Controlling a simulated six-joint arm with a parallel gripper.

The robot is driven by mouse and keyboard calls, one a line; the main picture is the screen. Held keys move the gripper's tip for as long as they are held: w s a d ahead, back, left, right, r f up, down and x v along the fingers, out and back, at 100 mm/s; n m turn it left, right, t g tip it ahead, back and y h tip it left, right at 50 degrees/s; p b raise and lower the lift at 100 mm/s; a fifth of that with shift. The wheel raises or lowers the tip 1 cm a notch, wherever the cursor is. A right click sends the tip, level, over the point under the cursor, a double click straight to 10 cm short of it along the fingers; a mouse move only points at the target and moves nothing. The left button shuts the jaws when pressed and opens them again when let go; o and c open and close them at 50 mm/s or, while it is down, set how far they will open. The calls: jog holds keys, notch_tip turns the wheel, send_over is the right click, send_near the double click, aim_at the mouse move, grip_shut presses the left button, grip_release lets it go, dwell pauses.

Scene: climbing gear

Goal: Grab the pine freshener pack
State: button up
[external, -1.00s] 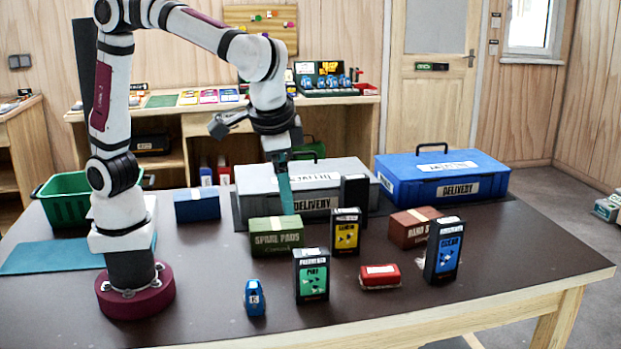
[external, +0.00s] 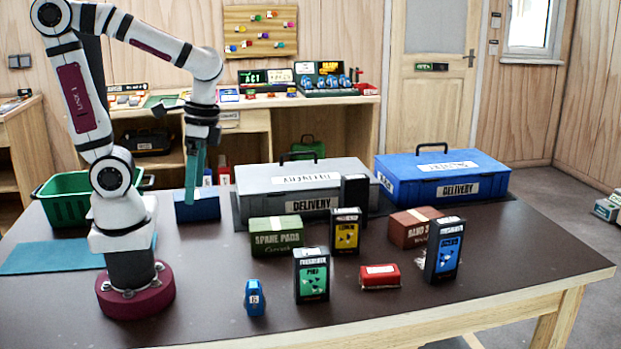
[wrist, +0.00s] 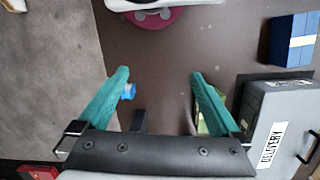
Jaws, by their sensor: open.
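The pine freshener pack (external: 312,278) is a black upright box with a green label. It stands near the table front in the external view, between the small blue item and the red pouch. My gripper (external: 192,198) has teal fingers pointing down. It is high, up and left of the pack in the picture, in front of the blue box. In the wrist view my gripper (wrist: 160,75) is open with nothing between its fingertips. A dark box top (wrist: 138,121) shows low between the fingers; its label is hidden, so I cannot confirm that it is the pack.
A small blue item (external: 255,298), red pouch (external: 380,276), yellow-label pack (external: 346,232), blue-label pack (external: 444,250) and green spare pads box (external: 276,236) stand around the pack. Grey (external: 300,188) and blue (external: 440,182) delivery cases stand behind. The front left table is clear.

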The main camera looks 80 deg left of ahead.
jog(key=w+d+f+n+g+h, duration=0.2)
jog(key=w+n+h, duration=0.3)
jog(key=w+n, duration=0.35)
jog(key=n+t+h, duration=0.4)
jog(key=n+h, duration=0.4)
jog(key=n, duration=0.3)
send_near(313, 279)
jog(key=x, duration=1.1)
jog(key=shift+d, duration=0.15)
jog(key=c, duration=1.2)
jog(key=shift+o, duration=0.2)
jog(key=shift+r, duration=0.1)
